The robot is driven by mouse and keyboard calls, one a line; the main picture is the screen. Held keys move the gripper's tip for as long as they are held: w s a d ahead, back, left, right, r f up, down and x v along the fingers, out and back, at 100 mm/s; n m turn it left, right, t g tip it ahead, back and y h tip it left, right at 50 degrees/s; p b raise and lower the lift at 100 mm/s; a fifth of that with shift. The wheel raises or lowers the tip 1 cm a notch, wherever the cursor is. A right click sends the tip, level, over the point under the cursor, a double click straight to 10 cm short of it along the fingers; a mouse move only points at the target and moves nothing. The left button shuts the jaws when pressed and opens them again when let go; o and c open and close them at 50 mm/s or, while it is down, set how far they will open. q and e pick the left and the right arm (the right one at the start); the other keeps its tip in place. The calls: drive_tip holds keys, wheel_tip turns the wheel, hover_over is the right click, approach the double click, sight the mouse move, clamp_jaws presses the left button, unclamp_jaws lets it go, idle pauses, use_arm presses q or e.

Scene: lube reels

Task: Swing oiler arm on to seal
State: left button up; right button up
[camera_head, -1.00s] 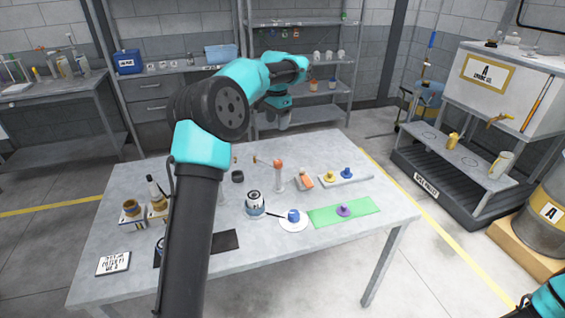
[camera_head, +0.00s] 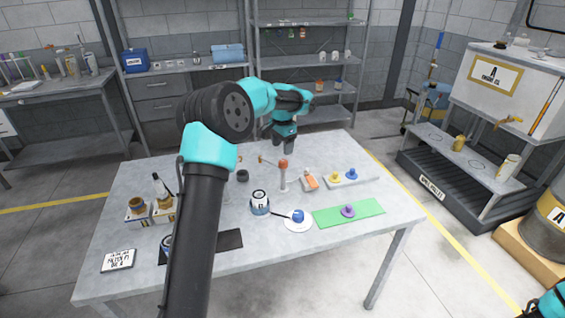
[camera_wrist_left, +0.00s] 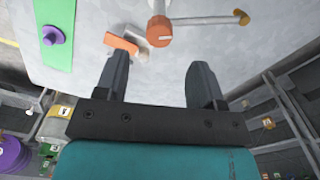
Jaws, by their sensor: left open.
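A post with an orange knob (camera_head: 283,164) stands upright on the grey table; its orange cap (camera_wrist_left: 159,31) also shows in the left wrist view. A thin arm (camera_wrist_left: 205,20) reaches from it to a yellow-brown tip (camera_wrist_left: 241,17); the tip (camera_head: 261,159) is small in the head view. My left gripper (camera_head: 284,148) is open and empty, pointing down behind the post. In the left wrist view, its fingers (camera_wrist_left: 160,78) are apart, with bare table between them. A dark ring (camera_head: 242,176) lies left of the post; I cannot tell if it is the seal.
An orange-and-white block (camera_head: 309,181) lies right of the post. A labelled can (camera_head: 260,202) stands in front. The table's back edge is near my left gripper.

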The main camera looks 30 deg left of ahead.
sight(282, 161)
use_arm(q)
wheel_tip(282, 161, down, 8)
drive_tip(key=shift+r, duration=0.25)
clamp_jaws()
idle(0.6)
